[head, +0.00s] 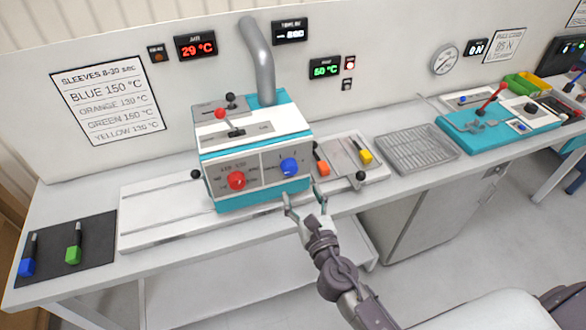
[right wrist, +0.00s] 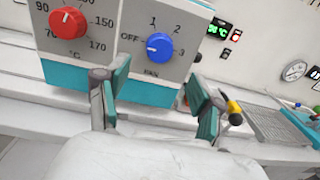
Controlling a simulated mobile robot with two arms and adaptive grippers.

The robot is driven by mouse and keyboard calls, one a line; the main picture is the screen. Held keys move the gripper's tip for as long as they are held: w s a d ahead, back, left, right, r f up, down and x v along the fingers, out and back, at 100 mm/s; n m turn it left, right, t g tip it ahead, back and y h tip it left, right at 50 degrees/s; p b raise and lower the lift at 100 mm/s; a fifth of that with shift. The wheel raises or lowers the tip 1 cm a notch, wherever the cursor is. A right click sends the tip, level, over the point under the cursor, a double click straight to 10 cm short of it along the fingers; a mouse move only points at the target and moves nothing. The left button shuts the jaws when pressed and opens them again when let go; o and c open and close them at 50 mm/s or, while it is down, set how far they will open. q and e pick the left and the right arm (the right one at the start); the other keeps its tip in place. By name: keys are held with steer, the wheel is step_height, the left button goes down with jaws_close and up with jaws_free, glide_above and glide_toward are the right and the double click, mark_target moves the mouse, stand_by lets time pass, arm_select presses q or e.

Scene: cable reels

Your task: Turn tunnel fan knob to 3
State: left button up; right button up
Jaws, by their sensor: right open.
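The tunnel fan knob (head: 289,167) is blue and sits on the right half of the front panel of the teal and white tunnel machine (head: 262,195). In the right wrist view the knob (right wrist: 159,46) has OFF, 1, 2 and 3 printed around it and FAN below. A pale mark on its left side points toward OFF. My right gripper (head: 305,199) is open and empty, just in front of and below the knob, not touching it. In the right wrist view its fingers (right wrist: 153,95) stand apart below the knob. My left gripper is not in view.
A red temperature knob (head: 236,180) is left of the fan knob. A black-ended lever (head: 361,177) and a tray with orange and yellow pieces (head: 345,146) are to the right. A wire rack (head: 418,149) lies farther right. Space in front of the bench is free.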

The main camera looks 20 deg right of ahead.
mark_target(291, 172)
steer(key=w, duration=0.8)
steer(key=shift+p, duration=0.35)
steer(key=shift+a, duration=0.1)
steer(key=shift+c, duration=0.3)
steer(key=c, duration=1.1)
